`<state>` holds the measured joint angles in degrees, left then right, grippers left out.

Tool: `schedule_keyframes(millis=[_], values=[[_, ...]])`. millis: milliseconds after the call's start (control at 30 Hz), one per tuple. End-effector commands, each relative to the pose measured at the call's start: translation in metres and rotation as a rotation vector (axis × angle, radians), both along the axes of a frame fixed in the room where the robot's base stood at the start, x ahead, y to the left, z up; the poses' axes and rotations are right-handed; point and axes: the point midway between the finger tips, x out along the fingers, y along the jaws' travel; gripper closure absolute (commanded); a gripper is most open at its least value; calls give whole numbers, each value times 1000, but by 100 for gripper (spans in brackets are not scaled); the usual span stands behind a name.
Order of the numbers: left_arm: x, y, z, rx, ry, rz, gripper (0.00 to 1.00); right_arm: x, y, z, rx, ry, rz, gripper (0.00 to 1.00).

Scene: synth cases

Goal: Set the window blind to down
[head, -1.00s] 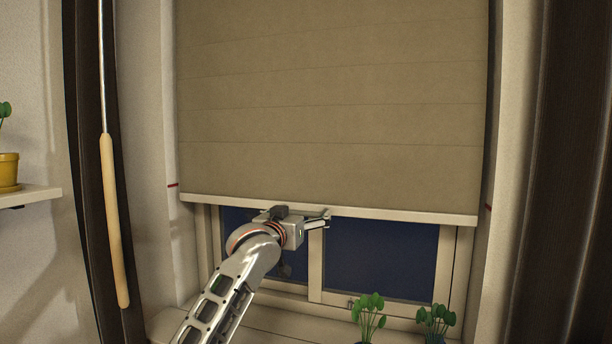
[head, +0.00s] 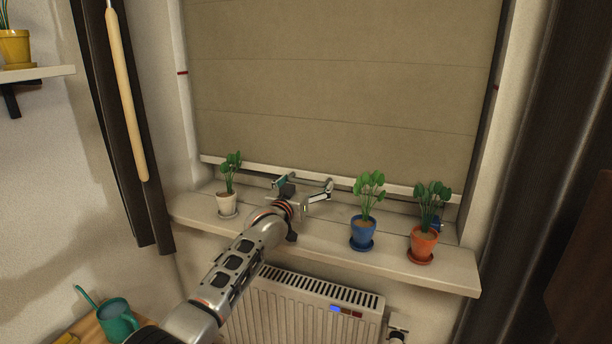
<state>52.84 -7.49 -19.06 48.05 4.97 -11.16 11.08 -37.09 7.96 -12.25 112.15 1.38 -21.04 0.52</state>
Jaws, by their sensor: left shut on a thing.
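The beige window blind (head: 340,85) hangs over nearly the whole window. Its pale bottom bar (head: 395,188) is just above the windowsill (head: 315,244), with a narrow strip of frame showing beneath. My left gripper (head: 307,184) is at the middle of the bar, its fingers at the bar's height, shut on it. The fingers partly hide the bar there. A red mark (head: 182,73) on the left side of the window recess is well above the bar. My right gripper is out of view.
On the sill stand plants in a white pot (head: 227,204), a blue pot (head: 362,232) and an orange pot (head: 422,243), on both sides of my left gripper. A radiator (head: 300,308) is below. A wooden-handled rod (head: 128,95) hangs at the left by a dark curtain.

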Motion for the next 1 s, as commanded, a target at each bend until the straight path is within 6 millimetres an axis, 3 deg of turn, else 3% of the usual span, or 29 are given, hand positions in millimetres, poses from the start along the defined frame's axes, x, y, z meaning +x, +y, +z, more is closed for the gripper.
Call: schedule_keyframes(millis=[433, 467, 500, 1000], values=[[0, -2, -3, -2, -2, -2, 46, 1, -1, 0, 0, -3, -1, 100], [0, -2, -3, -2, -2, -2, 2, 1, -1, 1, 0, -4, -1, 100], [0, -2, -3, -2, -2, -2, 0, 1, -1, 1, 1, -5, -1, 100], [-9, 3, -4, -2, -2, 0, 0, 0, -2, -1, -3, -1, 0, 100]])
